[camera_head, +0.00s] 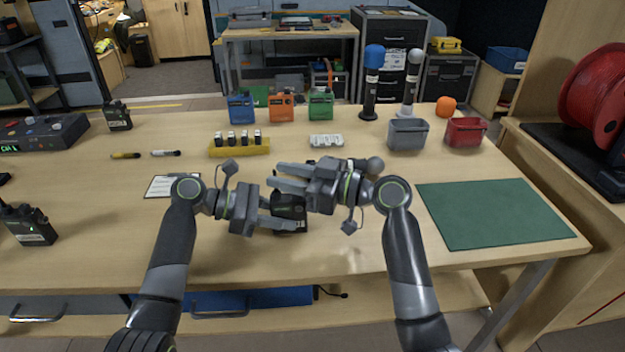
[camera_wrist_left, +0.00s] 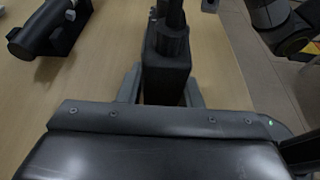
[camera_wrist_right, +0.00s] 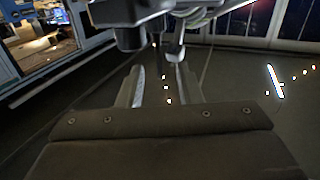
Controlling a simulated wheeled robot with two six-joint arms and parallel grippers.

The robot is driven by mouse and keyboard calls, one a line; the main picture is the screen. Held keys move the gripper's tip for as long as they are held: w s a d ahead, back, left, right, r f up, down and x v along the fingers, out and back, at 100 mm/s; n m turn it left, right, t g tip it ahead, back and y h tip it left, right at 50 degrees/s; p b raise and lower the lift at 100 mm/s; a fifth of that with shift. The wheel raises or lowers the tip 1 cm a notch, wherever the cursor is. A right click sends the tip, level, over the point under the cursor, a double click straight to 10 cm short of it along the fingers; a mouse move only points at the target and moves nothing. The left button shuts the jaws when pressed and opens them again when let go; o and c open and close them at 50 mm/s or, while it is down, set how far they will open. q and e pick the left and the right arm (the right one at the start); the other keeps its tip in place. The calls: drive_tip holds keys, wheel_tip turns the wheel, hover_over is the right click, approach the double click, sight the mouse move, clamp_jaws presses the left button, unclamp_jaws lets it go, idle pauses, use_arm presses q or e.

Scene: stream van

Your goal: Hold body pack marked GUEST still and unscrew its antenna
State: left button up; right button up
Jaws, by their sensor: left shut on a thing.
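A black body pack (camera_head: 290,208) is held just above or on the table near its front middle. It also shows in the left wrist view (camera_wrist_left: 167,72), with a dark antenna (camera_wrist_left: 175,18) at its top. No GUEST marking is readable. My left gripper (camera_head: 293,213) is shut on the pack, one finger on each side. My right gripper (camera_head: 277,176) is just above and behind the pack in the head view, fingers pointing left. In the right wrist view its fingers (camera_wrist_right: 160,75) stand apart with nothing visible between them. The right arm partly hides the pack's top.
Other black packs stand at the left front (camera_head: 32,226) and left back (camera_head: 118,116). A yellow battery rack (camera_head: 240,150), a white tray (camera_head: 326,141), a grey bin (camera_head: 408,135) and a red bin (camera_head: 465,133) stand farther back. A green mat (camera_head: 490,213) lies clear at right.

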drive_tip(key=shift+x, duration=2.15)
clamp_jaws()
